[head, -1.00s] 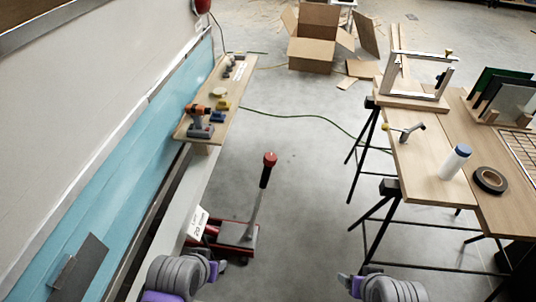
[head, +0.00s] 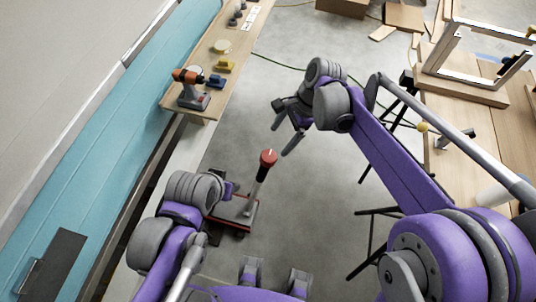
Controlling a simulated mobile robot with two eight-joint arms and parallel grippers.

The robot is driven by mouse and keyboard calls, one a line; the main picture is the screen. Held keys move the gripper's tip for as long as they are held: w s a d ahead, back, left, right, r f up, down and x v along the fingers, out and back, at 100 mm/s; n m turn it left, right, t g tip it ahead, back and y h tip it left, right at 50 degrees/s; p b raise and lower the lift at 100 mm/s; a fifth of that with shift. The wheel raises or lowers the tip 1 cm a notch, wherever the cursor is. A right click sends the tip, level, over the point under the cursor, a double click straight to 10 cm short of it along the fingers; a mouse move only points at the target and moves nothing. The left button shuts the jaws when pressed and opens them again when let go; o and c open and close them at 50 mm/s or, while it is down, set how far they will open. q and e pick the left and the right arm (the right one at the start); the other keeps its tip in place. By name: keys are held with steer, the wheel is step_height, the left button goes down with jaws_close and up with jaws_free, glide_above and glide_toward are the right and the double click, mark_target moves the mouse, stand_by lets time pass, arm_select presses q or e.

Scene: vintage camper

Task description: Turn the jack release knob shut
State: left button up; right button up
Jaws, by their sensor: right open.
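A floor jack (head: 237,213) with a red and grey body stands on the concrete floor beside the camper. The red knob (head: 268,157) with a small white mark sits at the top of the handle. My right gripper (head: 283,134) is open and empty, its fingers pointing down and left. My left arm's wrist (head: 190,190) covers part of the jack's left side. The left gripper's fingers are mostly hidden behind that wrist.
A wooden shelf (head: 226,70) along the blue camper wall (head: 100,170) holds an orange drill (head: 190,88) and small items. A wooden workbench (head: 465,160) stands on the right, partly behind my right arm. Open floor (head: 330,185) lies right of the jack.

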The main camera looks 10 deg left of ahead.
mark_target(268, 155)
steer(key=x, duration=1)
steer(key=shift+s+f, duration=0.1)
steer(key=shift+f, duration=0.05)
steer(key=c, duration=1.4)
steer(key=shift+o, duration=0.2)
